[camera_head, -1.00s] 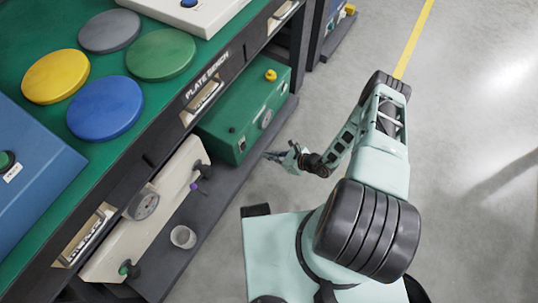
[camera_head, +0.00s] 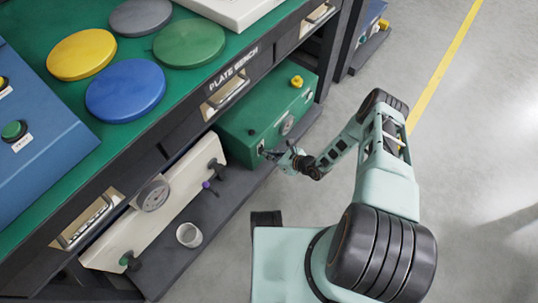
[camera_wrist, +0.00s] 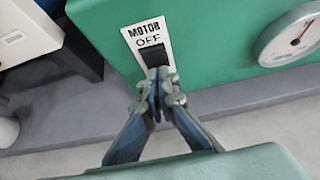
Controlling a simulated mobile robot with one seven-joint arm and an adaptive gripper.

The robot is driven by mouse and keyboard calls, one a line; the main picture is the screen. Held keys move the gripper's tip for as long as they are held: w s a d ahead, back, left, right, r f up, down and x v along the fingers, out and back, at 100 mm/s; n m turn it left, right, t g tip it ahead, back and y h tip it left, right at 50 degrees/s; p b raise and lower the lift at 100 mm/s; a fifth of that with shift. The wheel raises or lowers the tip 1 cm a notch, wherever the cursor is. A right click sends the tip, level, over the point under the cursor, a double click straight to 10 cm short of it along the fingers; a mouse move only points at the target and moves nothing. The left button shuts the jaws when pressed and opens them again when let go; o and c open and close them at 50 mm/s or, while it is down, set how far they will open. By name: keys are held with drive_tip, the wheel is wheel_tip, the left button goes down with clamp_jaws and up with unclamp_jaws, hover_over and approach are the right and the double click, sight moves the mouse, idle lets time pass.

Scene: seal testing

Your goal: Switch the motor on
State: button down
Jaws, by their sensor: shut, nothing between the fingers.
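The green motor box (camera_head: 262,112) stands on the low dark shelf under the plate bench. In the wrist view its green front (camera_wrist: 222,40) carries a white plate (camera_wrist: 147,30) reading "MOTOR OFF". A black rocker switch (camera_wrist: 153,56) sits just under the word OFF. My gripper (camera_wrist: 160,72) is shut and empty, its fingertips together right at the lower edge of the switch; I cannot tell if they touch it. In the head view my gripper (camera_head: 272,154) is at the front face of the green box.
A round gauge (camera_wrist: 292,36) is on the box front to the right of the switch. A yellow knob (camera_head: 296,81) tops the box. A cream panel (camera_head: 150,215) with a gauge and a small cup (camera_head: 189,235) are on the shelf to the left. The floor at right is clear.

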drive_tip(key=shift+w+a+f, duration=0.1)
drive_tip(key=shift+w+a, duration=0.05)
drive_tip(key=shift+a, duration=0.1)
drive_tip(key=shift+r+p, duration=0.7)
drive_tip(key=shift+r, duration=0.2)
